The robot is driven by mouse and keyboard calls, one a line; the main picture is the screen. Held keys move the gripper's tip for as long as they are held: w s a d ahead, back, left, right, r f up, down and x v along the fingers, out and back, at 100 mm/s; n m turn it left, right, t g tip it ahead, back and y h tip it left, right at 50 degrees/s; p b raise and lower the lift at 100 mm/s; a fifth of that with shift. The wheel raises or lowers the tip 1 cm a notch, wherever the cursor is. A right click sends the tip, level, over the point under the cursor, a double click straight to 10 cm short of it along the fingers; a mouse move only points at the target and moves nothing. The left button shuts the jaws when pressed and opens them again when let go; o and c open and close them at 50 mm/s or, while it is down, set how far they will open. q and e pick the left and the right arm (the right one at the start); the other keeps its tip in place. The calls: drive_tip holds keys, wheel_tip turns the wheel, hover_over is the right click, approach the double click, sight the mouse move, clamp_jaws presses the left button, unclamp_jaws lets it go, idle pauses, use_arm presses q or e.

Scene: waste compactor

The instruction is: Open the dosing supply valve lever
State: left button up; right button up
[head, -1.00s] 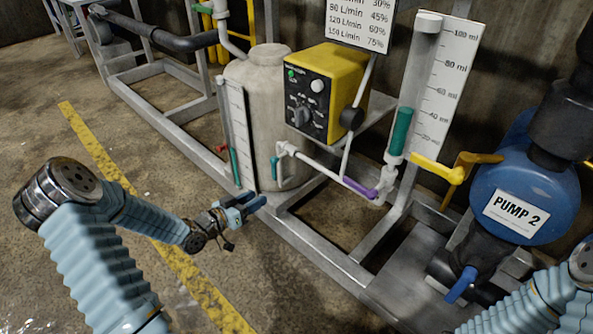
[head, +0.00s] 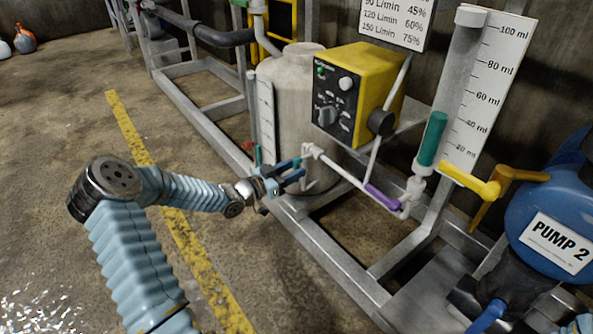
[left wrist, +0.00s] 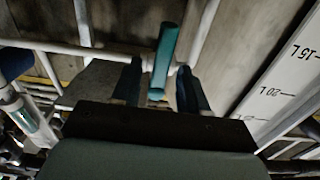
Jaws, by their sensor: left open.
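My left gripper (head: 294,171) is in front of the pale tank's outlet pipe, pointing right, with its blue fingers apart. In the left wrist view, a teal valve lever (left wrist: 166,52) on a white pipe shows between the two open fingertips (left wrist: 160,78). The lever is not gripped, and I cannot tell whether a finger touches it. In the head view the fingers largely cover this lever at the white pipe (head: 335,173). My right gripper is not in view.
The pale tank (head: 305,100) stands behind the gripper, beside a yellow control box (head: 365,85). To the right are a purple handle (head: 382,197), a green handle (head: 433,138), a yellow lever (head: 468,180) and blue Pump 2 (head: 550,215). Grey frame rails (head: 325,260) run below.

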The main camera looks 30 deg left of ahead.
use_arm(q)
drive_tip(key=shift+x, duration=0.95)
drive_tip(key=shift+s, duration=0.1)
clamp_jaws()
